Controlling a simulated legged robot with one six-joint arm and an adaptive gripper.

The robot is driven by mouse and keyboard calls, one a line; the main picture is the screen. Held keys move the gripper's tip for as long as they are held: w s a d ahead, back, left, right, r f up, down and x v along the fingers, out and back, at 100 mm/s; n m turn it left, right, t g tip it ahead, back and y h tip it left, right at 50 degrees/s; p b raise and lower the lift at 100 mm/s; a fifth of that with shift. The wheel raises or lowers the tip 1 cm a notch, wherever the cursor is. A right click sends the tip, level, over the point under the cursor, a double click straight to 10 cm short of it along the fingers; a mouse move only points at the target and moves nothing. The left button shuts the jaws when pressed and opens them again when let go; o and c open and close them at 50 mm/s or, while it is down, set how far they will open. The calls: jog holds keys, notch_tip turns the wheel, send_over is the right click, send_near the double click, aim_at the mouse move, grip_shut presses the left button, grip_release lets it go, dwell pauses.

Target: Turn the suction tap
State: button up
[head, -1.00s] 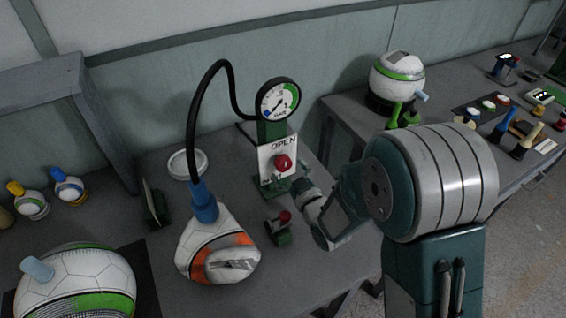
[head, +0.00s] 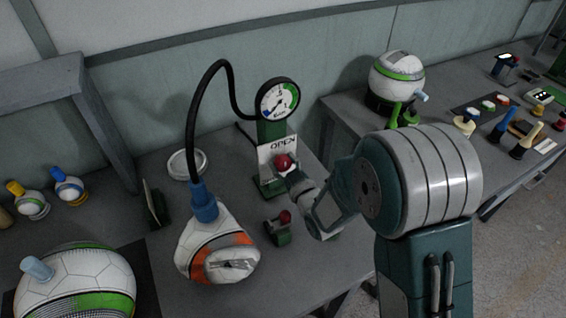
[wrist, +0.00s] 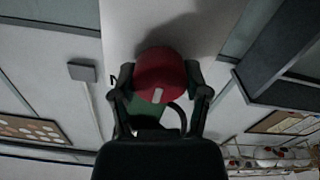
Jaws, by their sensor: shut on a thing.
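The suction tap is a round red knob (head: 283,162) on a white plate marked OPEN (head: 277,148), on a green stand below a round gauge (head: 277,98). My gripper (head: 291,176) reaches it from the lower right. In the wrist view the red knob (wrist: 160,75) sits between the two fingers of my gripper (wrist: 160,85), which are shut on its sides. A pale mark shows on the knob's lower side there. The fingertips partly hide the knob's lower edge in the head view.
A black hose (head: 192,120) runs from the stand to a blue fitting (head: 203,205) on a white and orange ball (head: 215,245). A small red-topped device (head: 279,228) stands just below my gripper. A side table (head: 345,112) holds another ball and several tools.

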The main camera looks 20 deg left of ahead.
jog(key=n, duration=0.5)
jog(key=shift+s+a, duration=0.1)
jog(key=n, duration=0.9)
jog(key=shift+s+f+n, duration=0.1)
jog(key=shift+f+n, duration=0.15)
jog(key=shift+n, duration=0.15)
jog(key=shift+f+n, duration=0.1)
jog(key=shift+n, duration=1.4)
jog(key=shift+s+f, duration=0.1)
jog(key=shift+f, duration=0.05)
jog(key=o, duration=1.1)
jog(key=shift+o, duration=0.2)
jog(key=shift+a, duration=0.2)
